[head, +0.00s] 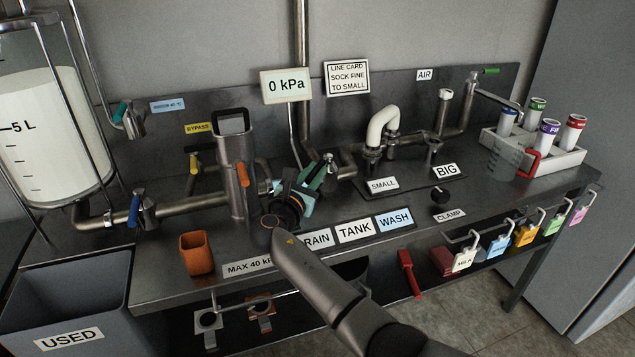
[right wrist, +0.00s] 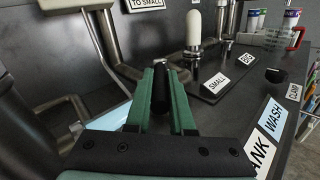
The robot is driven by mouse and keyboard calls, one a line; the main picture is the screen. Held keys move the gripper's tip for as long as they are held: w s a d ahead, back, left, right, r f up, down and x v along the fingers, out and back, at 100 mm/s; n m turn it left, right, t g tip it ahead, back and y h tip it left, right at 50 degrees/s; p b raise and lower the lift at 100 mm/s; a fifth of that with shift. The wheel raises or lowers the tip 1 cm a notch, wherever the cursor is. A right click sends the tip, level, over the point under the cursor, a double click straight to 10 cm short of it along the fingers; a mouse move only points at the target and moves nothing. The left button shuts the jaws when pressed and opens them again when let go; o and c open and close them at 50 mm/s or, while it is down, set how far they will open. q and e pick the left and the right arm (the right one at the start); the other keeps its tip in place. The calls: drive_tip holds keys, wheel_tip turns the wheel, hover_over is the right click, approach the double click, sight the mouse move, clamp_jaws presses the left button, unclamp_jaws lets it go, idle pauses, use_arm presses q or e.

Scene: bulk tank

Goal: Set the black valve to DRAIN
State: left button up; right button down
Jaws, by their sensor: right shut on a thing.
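The black valve's dark handle (right wrist: 160,90) shows in the right wrist view between the two green fingers of my right gripper (right wrist: 160,85), which is shut on it. In the head view my right gripper (head: 318,178) is over the bench behind the label row, and it and my arm hide most of the valve. The labels on the bench read DRAIN (head: 318,239), partly covered by my arm, TANK (head: 354,231) and WASH (head: 394,220). Which label the handle points to is hard to tell. My left gripper is not in view.
A metal filter housing (head: 236,165) and an orange cup (head: 196,254) stand left of my right gripper. The white curved hose (head: 382,122) rises behind the SMALL label (head: 383,185). A black clamp knob (head: 440,194) is to the right. Coloured tags (head: 526,236) hang along the front edge.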

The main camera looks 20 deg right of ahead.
drive_tip(key=shift+w+a+m+g+h, duration=0.2)
drive_tip(key=shift+m+g+h, duration=0.1)
drive_tip(key=shift+h, duration=0.1)
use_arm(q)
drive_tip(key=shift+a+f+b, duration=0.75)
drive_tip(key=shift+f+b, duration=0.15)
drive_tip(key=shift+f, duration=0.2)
use_arm(e)
drive_tip(key=shift+w+a+r+m+g+h, duration=0.1)
drive_tip(key=shift+w+a+m+g+h, duration=0.2)
drive_tip(key=shift+m+g+h, duration=0.25)
drive_tip(key=shift+d, duration=0.1)
drive_tip(key=c, duration=0.8)
unclamp_jaws()
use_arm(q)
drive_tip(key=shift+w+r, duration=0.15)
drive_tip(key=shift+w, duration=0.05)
